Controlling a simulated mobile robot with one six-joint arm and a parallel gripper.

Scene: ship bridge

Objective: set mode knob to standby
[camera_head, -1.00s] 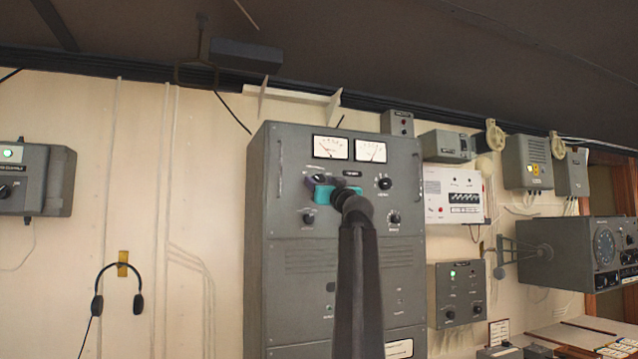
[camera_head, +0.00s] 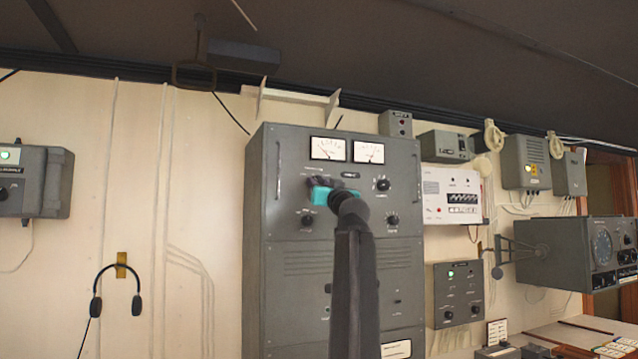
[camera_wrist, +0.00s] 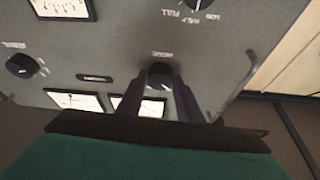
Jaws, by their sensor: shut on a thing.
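The mode knob (camera_wrist: 160,72) is a dark round knob on the grey cabinet, with a small label beside it that appears to read MODE. In the wrist view, which shows the panel upside down, my gripper (camera_wrist: 162,84) has one dark finger on each side of the knob and is shut on it.
Other knobs sit close by: one at right (camera_head: 382,184), one below it (camera_head: 391,220) and one at lower left (camera_head: 307,219). Two white meters (camera_head: 328,148) are above my gripper. A vertical handle (camera_head: 278,172) stands out at the cabinet's left edge.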

